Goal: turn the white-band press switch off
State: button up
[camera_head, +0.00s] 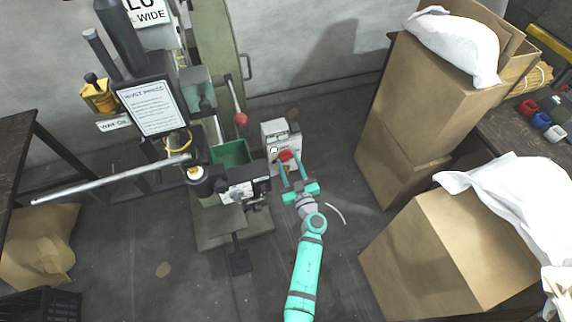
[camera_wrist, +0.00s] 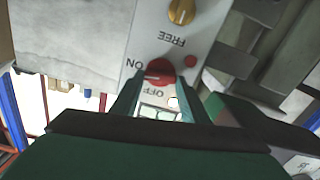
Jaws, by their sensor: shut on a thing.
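A white control box (camera_head: 281,137) stands beside the rivet press (camera_head: 150,105), on its right. A red rotary switch (camera_wrist: 160,70) on the box face sits between the ON and OFF labels, which appear upside down in the wrist view. A pale mark on the switch seems to point toward ON. The switch also shows as a red spot in the head view (camera_head: 286,155). My gripper (camera_head: 288,166) is at the box front, its two fingers either side of the switch and shut on it. I cannot clearly make out a white band on the press.
A yellow knob (camera_wrist: 180,11) marked FREE and a small red button (camera_wrist: 190,61) share the panel. A red-balled lever (camera_head: 240,118) and a green bin (camera_head: 231,154) are left of the box. Cardboard boxes (camera_head: 430,105) stand right, with bare floor between.

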jog(key=n, duration=0.3)
jog(key=shift+s+a+f+n, duration=0.1)
jog(key=shift+s+a+n, duration=0.05)
jog(key=shift+a+n, duration=0.15)
jog(key=n, duration=0.3)
jog(key=shift+n, duration=0.3)
jog(key=shift+a+n, duration=0.4)
jog(key=shift+n, duration=0.6)
jog(key=n, duration=0.6)
jog(key=shift+d+f+n, duration=0.25)
jog(key=shift+d+n, duration=0.05)
jog(key=shift+d, duration=0.1)
jog(key=shift+a, duration=0.1)
